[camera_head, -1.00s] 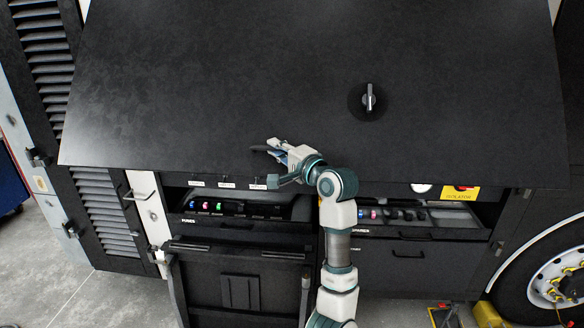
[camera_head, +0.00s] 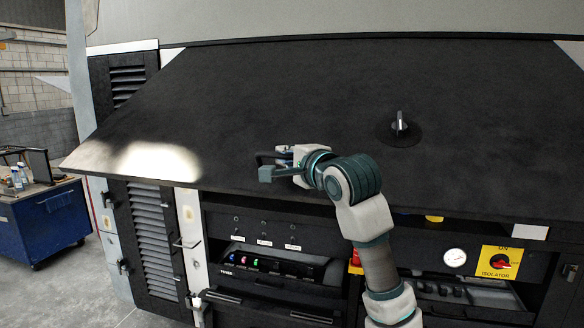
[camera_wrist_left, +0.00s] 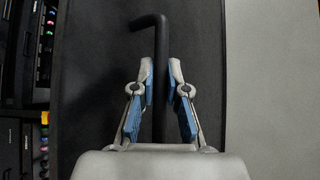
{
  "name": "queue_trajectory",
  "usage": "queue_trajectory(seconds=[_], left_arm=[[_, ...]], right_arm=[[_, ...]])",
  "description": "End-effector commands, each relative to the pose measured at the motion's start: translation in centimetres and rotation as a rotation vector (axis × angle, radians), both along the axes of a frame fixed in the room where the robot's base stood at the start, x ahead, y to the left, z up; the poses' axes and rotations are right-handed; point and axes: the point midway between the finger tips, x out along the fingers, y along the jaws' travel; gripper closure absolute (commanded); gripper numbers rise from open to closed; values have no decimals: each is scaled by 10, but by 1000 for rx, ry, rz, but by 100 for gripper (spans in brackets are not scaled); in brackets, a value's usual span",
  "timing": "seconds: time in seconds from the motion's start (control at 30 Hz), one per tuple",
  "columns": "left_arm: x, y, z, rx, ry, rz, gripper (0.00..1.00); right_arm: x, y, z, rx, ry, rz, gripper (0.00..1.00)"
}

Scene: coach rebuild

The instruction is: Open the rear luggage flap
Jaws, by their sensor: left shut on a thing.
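The rear luggage flap (camera_head: 290,85) is a large black panel. It is swung partly up, with its lower edge standing out above the open bay. A round black latch with a grey knob (camera_head: 400,123) sits right of its middle. My left gripper (camera_head: 268,166) is at the flap's lower edge, shut on the black handle (camera_wrist_left: 150,22). In the left wrist view, the two blue-padded fingers (camera_wrist_left: 161,90) stand on either side of the handle's bar, and its bent end shows beyond them. My right gripper is not in view.
Under the flap are a bay with a row of coloured items (camera_head: 250,262), a gauge (camera_head: 455,257) and a yellow isolator switch plate (camera_head: 498,262). Louvred side panels (camera_head: 150,235) stand at left. A blue cart (camera_head: 48,222) stands farther left on open floor.

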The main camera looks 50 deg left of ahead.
Motion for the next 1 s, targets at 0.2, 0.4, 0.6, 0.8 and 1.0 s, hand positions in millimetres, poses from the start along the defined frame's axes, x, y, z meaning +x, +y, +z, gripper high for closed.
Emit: queue_trajectory(seconds=[0.2, 0.4, 0.6, 0.8, 1.0], left_arm=[[1, 0, 1, -5, 7, -2, 100], [1, 0, 1, -4, 7, -2, 100], [0, 0, 1, -4, 6, -2, 61], [0, 0, 2, -3, 6, -2, 61], [0, -7, 2, -2, 4, -4, 61]], right_arm=[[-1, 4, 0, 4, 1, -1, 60], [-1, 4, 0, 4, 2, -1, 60], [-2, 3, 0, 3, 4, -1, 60], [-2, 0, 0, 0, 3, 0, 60], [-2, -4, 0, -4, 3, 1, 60]])
